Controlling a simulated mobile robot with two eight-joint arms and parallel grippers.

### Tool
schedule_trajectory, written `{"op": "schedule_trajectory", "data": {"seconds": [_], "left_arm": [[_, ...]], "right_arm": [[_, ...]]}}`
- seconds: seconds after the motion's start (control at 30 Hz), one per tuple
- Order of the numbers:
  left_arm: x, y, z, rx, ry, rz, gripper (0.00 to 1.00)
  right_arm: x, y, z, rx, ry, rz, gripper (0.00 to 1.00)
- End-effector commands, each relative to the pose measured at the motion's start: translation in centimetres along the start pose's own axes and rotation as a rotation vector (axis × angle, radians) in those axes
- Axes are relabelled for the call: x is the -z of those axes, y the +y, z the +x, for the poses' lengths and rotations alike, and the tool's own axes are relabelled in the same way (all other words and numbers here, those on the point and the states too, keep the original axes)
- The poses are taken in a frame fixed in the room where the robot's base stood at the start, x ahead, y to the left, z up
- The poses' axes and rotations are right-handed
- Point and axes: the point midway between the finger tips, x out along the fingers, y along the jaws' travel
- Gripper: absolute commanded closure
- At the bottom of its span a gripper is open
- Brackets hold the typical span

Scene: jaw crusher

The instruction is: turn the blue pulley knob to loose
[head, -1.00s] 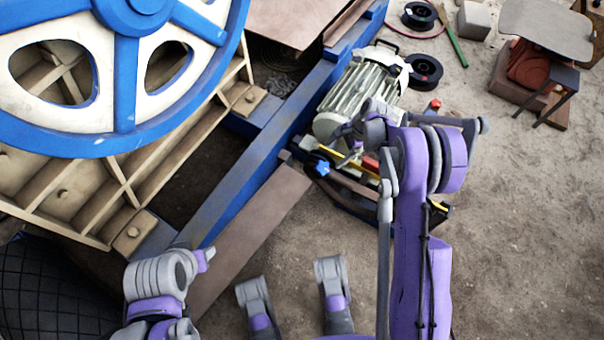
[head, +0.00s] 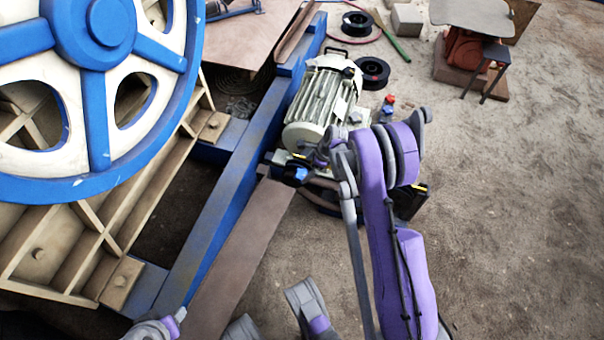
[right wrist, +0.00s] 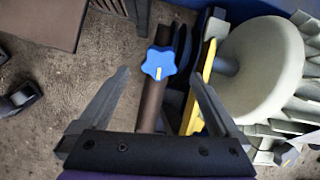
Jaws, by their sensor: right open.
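In the head view the knob (head: 301,174) shows small, beside the motor's base and partly crowded by my gripper. My right gripper (right wrist: 161,75) is open, with one finger on each side of the knob in the picture. The knob is not gripped, and I cannot tell the depth left between it and the fingertips. In the head view the right gripper (head: 288,165) is small and partly hidden by my wrist.
A pale ribbed motor (head: 322,98) stands just behind the knob.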

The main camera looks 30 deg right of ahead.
Motion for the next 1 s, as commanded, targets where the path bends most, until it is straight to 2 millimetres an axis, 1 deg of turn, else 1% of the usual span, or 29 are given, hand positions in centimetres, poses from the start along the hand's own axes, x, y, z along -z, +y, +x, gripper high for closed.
{"op": "schedule_trajectory", "data": {"seconds": [0.03, 0.1, 0.2, 0.3, 0.43, 0.67, 0.77, 0.8, 0.87, 1.0], "left_arm": [[-0.1, 0.0, 0.3, 0.000, 0.000, 0.000, 0.50], [-0.1, 0.0, 0.6, 0.000, 0.000, 0.000, 0.50], [-0.1, 0.0, 0.8, 0.000, 0.001, 0.000, 0.50], [-0.2, 0.0, 0.9, 0.000, 0.001, 0.000, 0.50], [-0.2, 0.0, 0.9, 0.000, 0.001, 0.000, 0.50], [-0.2, 0.0, 0.9, 0.000, 0.001, 0.000, 0.50], [-0.2, 0.0, 0.9, 0.000, 0.001, 0.000, 0.50], [-0.2, 0.0, 0.9, 0.000, 0.001, 0.000, 0.50], [-0.2, 0.0, 0.9, 0.000, 0.001, 0.000, 0.50], [-0.2, 0.0, 0.9, 0.000, 0.001, 0.000, 0.50]], "right_arm": [[0.0, 0.0, 1.2, 0.000, 0.000, -0.001, 0.01], [0.0, 0.0, 2.3, 0.000, 0.000, -0.001, 0.01], [0.0, 0.0, 3.6, 0.000, 0.000, -0.001, 0.01], [0.0, 0.0, 4.5, 0.000, -0.001, -0.001, 0.01], [0.0, 0.0, 5.0, 0.000, -0.001, -0.001, 0.01], [0.0, 0.0, 5.0, 0.000, 0.000, 0.000, 0.01], [0.0, 0.0, 5.0, 0.000, 0.000, -0.001, 0.17], [0.0, 0.0, 5.0, 0.000, 0.000, -0.001, 0.24], [0.0, 0.0, 5.0, 0.000, 0.000, -0.001, 0.35], [0.0, 0.0, 5.0, 0.000, 0.000, -0.001, 0.60]]}}
